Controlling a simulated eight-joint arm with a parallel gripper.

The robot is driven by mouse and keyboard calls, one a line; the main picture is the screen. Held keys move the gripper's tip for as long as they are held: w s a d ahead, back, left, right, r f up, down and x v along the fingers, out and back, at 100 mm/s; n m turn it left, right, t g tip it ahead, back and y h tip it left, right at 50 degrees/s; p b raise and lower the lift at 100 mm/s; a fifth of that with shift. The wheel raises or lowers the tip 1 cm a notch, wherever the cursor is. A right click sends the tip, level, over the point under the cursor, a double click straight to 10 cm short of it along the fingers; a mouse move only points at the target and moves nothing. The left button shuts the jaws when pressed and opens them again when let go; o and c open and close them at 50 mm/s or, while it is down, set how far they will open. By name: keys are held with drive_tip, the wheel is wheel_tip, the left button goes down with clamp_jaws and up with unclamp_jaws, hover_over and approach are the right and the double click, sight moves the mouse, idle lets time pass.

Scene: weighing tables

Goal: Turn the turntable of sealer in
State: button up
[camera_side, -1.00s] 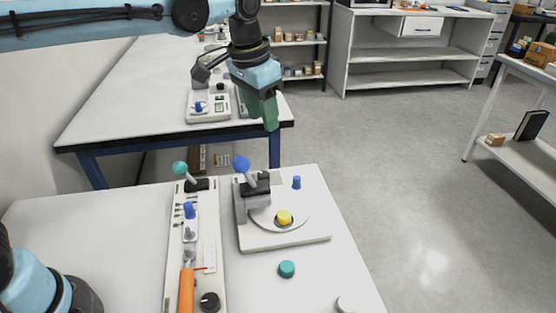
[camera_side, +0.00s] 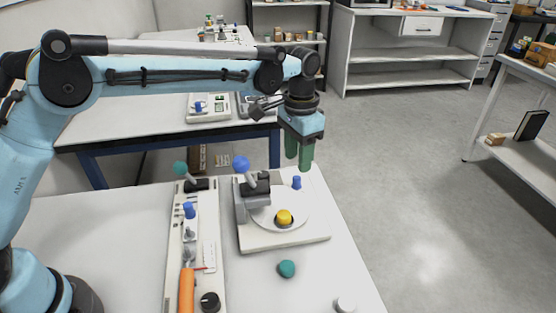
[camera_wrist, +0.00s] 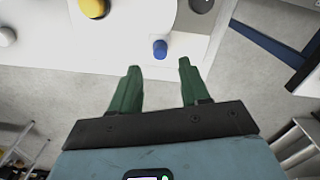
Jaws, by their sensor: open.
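The sealer (camera_side: 250,243) is a white base plate on the near table, with a grey clamp block and a blue-knobbed lever (camera_side: 241,163). In the wrist view the yellow knob (camera_wrist: 94,8) is at the top left and the blue peg (camera_wrist: 160,48) lies just beyond the fingertips. My gripper (camera_side: 305,168), with green fingers, hangs above and beside the blue peg. It also shows in the wrist view (camera_wrist: 160,70), open and empty.
A long white panel (camera_side: 206,240) with a teal-knobbed lever, blue knob and orange handle stands left of the sealer. A teal knob (camera_side: 287,269) and a white knob (camera_side: 346,304) lie in front. Another table (camera_side: 120,120) is behind; open floor is to the right.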

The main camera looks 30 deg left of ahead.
sight(297, 177)
wheel_tip(297, 177, down, 6)
drive_tip(key=shift+f, duration=0.1)
idle(0.4)
clamp_jaws()
